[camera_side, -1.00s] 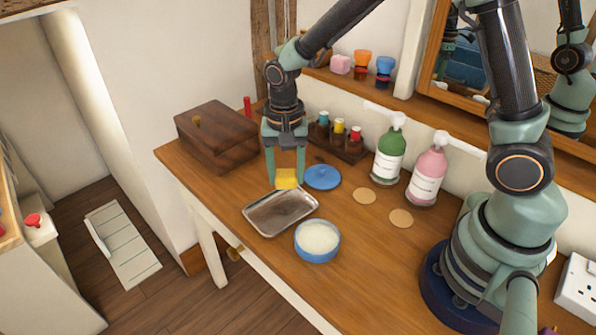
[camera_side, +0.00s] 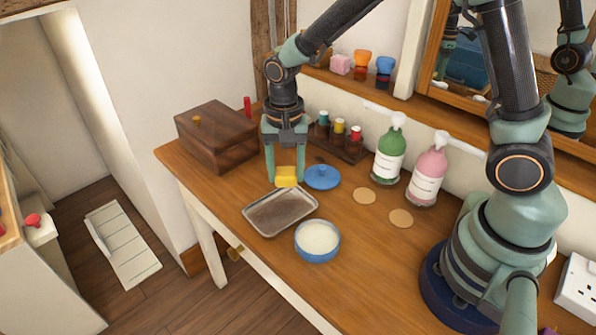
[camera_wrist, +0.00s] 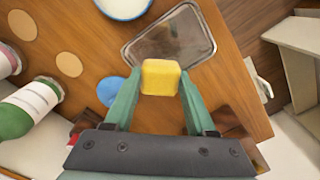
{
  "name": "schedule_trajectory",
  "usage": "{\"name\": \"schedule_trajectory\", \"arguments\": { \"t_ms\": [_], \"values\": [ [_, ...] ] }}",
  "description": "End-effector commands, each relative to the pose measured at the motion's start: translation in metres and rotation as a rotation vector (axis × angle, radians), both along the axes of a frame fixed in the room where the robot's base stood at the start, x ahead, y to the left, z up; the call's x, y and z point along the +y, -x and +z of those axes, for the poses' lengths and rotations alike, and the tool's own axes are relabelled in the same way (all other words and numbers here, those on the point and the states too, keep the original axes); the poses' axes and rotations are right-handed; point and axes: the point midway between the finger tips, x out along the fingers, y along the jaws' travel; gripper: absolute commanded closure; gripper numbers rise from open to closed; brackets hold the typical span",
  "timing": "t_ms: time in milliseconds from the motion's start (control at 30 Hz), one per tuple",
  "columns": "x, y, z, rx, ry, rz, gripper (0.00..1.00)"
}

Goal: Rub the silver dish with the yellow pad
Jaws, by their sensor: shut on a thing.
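The silver dish (camera_side: 280,212) is a shallow rectangular tray lying flat near the table's front edge, with a brownish, dull inner face. My gripper (camera_side: 286,175) is shut on the yellow pad (camera_side: 286,177) and points down at the dish's far edge. In the wrist view the pad (camera_wrist: 160,77) sits between my two green fingers and covers part of the dish's near edge; the rest of the dish (camera_wrist: 172,35) lies beyond it. I cannot tell whether the pad touches the dish.
A blue lid (camera_side: 322,177) lies close right of the pad. A blue bowl (camera_side: 318,240) with white contents stands right of the dish. A wooden box (camera_side: 217,138), a rack of small bottles (camera_side: 340,138), a green bottle (camera_side: 389,152) and a pink bottle (camera_side: 428,172) stand behind.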

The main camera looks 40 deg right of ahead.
Motion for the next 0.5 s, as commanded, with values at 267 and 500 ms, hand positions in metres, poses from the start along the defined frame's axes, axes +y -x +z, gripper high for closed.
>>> {"name": "schedule_trajectory", "arguments": {
  "t_ms": [267,500],
  "values": [
    [0.0,0.001,-0.025,0.004,0.001,0.0,0.89],
    [0.0,0.001,-0.046,0.004,0.001,0.0,0.89]
  ]
}}
